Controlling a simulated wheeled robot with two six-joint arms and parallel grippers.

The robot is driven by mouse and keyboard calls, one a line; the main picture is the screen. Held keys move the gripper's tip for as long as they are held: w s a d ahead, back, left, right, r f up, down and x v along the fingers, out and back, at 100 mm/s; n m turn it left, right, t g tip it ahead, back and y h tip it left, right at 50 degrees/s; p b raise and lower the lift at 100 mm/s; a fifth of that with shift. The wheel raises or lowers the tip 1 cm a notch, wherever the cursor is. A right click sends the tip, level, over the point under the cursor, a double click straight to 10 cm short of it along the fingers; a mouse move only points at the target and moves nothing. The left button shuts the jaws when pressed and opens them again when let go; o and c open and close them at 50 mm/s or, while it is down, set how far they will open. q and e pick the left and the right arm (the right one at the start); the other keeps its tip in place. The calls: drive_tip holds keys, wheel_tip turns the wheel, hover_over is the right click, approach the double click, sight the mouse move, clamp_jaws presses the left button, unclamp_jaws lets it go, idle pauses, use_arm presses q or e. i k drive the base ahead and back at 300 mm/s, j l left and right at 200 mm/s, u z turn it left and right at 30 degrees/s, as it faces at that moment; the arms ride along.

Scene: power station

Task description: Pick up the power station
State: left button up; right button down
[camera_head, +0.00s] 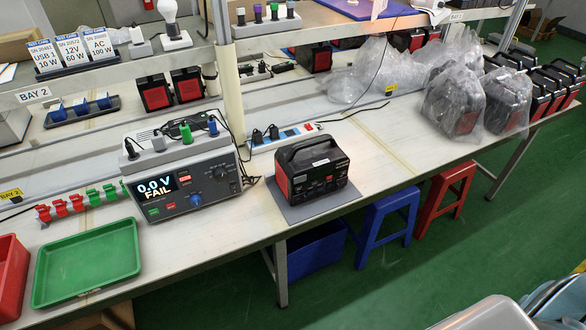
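The power station (314,175) is a black box with red sides and a carry handle on top. It stands upright on a grey mat (298,213) near the front edge of the workbench (215,232). Its front panel with sockets and buttons faces me, and the handle is unobstructed. Neither of my grippers shows in the head view, and nothing holds the power station.
A test unit (185,185) reading "0.0 V FAIL" stands left of it. A white power strip (285,137) with plugs lies behind. A green tray (88,262) is at left. Bagged units (455,100) fill the right. Blue (388,222) and red (445,200) stools stand beneath.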

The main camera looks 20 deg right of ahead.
sight(306, 166)
drive_tip(key=z, duration=0.8)
